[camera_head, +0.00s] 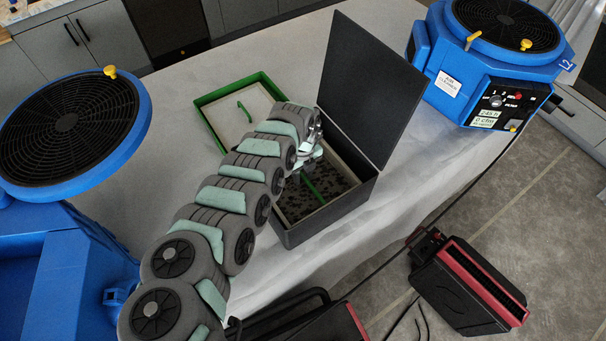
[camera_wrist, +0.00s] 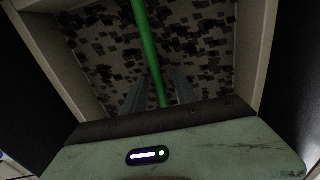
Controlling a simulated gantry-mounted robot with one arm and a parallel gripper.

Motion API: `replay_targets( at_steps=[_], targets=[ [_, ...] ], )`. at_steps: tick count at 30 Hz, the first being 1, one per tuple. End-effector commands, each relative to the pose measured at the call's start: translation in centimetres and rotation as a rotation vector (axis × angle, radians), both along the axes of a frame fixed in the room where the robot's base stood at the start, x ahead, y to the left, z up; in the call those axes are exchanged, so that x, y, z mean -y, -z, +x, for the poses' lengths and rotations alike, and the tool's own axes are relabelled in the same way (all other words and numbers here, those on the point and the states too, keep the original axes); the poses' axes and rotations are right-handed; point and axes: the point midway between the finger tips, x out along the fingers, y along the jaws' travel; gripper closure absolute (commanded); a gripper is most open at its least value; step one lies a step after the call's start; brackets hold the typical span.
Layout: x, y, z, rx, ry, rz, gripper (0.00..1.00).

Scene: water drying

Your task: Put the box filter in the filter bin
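A box filter (camera_head: 290,208) with a dark-speckled face and a green strap lies inside a black open-topped bin (camera_head: 322,222) on the table. The bin's lid (camera_head: 372,88) stands raised at the back right. My gripper (camera_head: 308,172) reaches down into the bin over the filter. In the wrist view the speckled filter face (camera_wrist: 100,45) fills the middle, inside pale frame walls. The green strap (camera_wrist: 145,35) runs down between the two grey fingers of my gripper (camera_wrist: 166,92). The fingers are close on either side of the strap; whether they touch it is unclear.
A green-rimmed tray (camera_head: 208,124) with a pale inside and a green strap sits behind the bin, to the left. Blue machines with black grilles stand at the left (camera_head: 125,150) and back right (camera_head: 436,75). A black-and-red case (camera_head: 465,285) is on the floor at right.

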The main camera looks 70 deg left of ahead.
Motion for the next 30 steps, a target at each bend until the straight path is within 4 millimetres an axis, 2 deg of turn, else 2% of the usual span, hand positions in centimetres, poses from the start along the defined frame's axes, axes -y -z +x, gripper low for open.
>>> replay_targets(
  at_steps=[5,21,25,30],
  targets=[
    [-0.2,-2.1,0.0,0.003,-0.001,0.001,0.66],
    [-0.2,-10.9,0.0,0.0,0.0,0.004,0.66],
    [-0.1,-12.0,0.0,0.001,0.001,0.002,0.66],
    [0.0,-12.4,0.0,0.0,0.0,-0.001,0.66]
  ],
)
